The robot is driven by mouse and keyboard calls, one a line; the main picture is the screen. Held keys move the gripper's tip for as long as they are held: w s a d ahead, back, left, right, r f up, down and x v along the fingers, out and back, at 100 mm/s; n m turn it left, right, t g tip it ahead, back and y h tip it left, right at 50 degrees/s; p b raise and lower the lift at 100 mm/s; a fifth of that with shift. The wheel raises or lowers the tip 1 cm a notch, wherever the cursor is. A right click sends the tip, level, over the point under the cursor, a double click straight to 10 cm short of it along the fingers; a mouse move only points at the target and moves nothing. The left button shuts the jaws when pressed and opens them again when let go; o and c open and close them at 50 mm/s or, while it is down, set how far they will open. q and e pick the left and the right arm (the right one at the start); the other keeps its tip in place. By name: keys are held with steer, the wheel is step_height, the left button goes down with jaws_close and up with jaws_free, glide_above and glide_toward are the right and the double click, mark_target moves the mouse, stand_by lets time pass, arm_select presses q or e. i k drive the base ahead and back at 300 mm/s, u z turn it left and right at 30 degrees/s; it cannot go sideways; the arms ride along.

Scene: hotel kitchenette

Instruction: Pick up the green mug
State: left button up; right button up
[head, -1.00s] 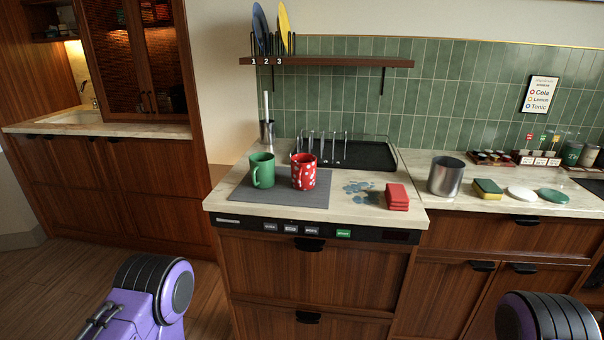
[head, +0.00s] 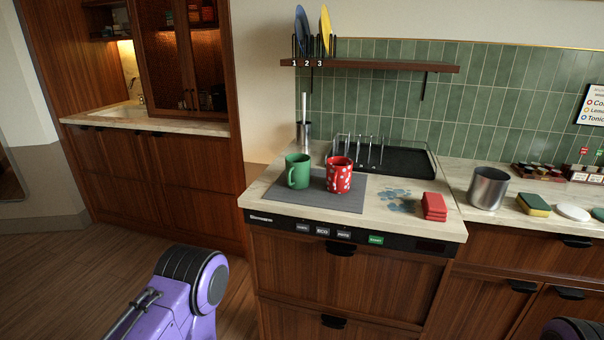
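The green mug (head: 298,171) stands upright on a grey mat (head: 318,200) on the counter in the head view. Its handle points to the left. A red mug with white spots (head: 339,175) stands close to its right on the same mat. My purple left arm shows at the bottom left, well below and in front of the counter, but its gripper is outside the picture. Only a small dark part of my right arm shows at the bottom right edge. Its gripper is not in view either.
A black dish rack (head: 385,157) stands behind the mugs. A metal pot (head: 488,188) stands farther right. A shelf (head: 370,66) with plates hangs above. The counter's front edge faces me.

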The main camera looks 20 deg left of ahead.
mark_target(297, 165)
steer(key=z, duration=0.55)
steer(key=k, duration=0.65)
steer(key=z, duration=0.8)
steer(key=i, duration=0.95)
steer(key=u, duration=0.6)
steer(key=i, duration=0.8)
steer(key=u, duration=0.8)
